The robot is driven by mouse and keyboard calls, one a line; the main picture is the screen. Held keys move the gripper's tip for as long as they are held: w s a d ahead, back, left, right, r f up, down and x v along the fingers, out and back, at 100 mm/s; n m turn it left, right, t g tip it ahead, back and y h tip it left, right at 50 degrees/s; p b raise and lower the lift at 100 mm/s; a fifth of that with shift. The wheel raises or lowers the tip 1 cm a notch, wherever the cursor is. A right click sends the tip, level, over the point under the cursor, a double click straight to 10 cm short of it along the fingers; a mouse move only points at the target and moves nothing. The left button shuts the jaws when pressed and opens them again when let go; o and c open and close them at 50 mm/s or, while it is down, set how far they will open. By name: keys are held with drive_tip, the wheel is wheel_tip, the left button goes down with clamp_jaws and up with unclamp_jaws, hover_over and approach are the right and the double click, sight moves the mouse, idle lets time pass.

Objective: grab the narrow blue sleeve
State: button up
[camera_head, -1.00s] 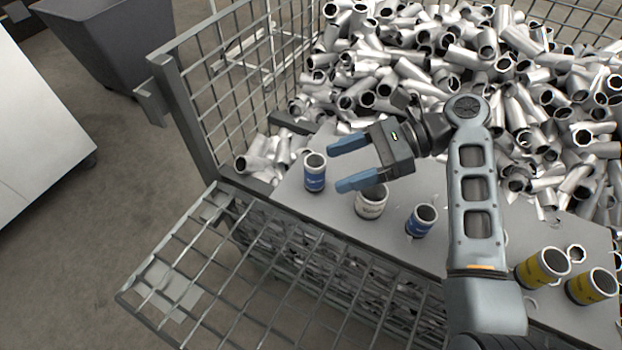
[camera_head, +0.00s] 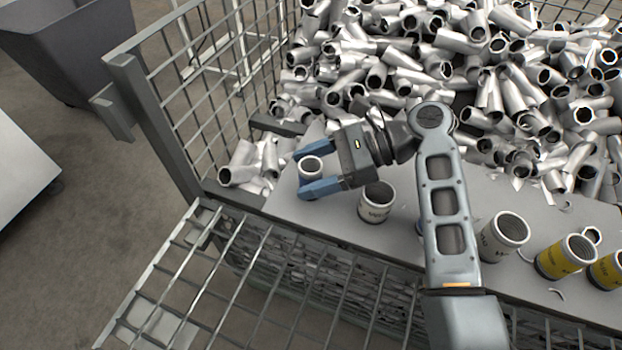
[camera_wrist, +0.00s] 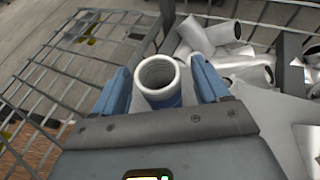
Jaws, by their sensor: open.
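A narrow blue sleeve with a pale rim (camera_head: 311,168) stands upright at the left end of the grey board (camera_head: 285,208). My gripper (camera_head: 311,170) is open, with its blue fingers on either side of this sleeve. In the wrist view, the sleeve (camera_wrist: 163,99) stands between the two fingers of my gripper (camera_wrist: 160,68), with a visible gap on the right; contact on the left is unclear. The head view hides most of its blue body. Another blue sleeve (camera_head: 419,226) is almost wholly hidden behind my arm.
A white sleeve (camera_head: 376,204) stands close by my gripper, another (camera_head: 503,238) right of my arm. Two yellow sleeves (camera_head: 565,257) stand farther right. Loose metal tubes (camera_head: 440,60) fill the wire cage (camera_head: 215,110) behind; a few lie left of the board.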

drive_tip(key=c, duration=1.3)
drive_tip(key=shift+r, duration=0.1)
